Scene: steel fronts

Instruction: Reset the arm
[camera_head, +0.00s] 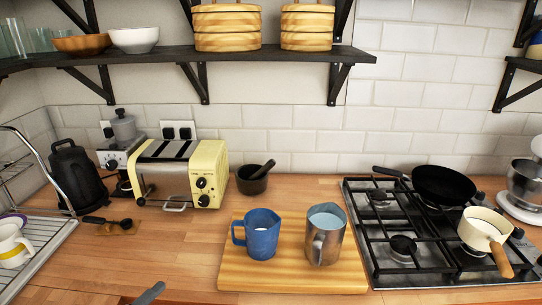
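The task names only my arm, and neither gripper can be made out in the head view. A small grey slanted piece (149,294) pokes in at the bottom edge, left of the middle. It is cut off by the frame, and I cannot tell what it belongs to. No gripper is seen touching or holding anything on the counter.
A wooden board (290,284) at the front middle bears a blue mug (262,238) and a steel pitcher (325,240). A gas hob (385,268) with a black pan (443,186) and a cream saucepan (482,230) stands right. A dish rack (45,245) stands left.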

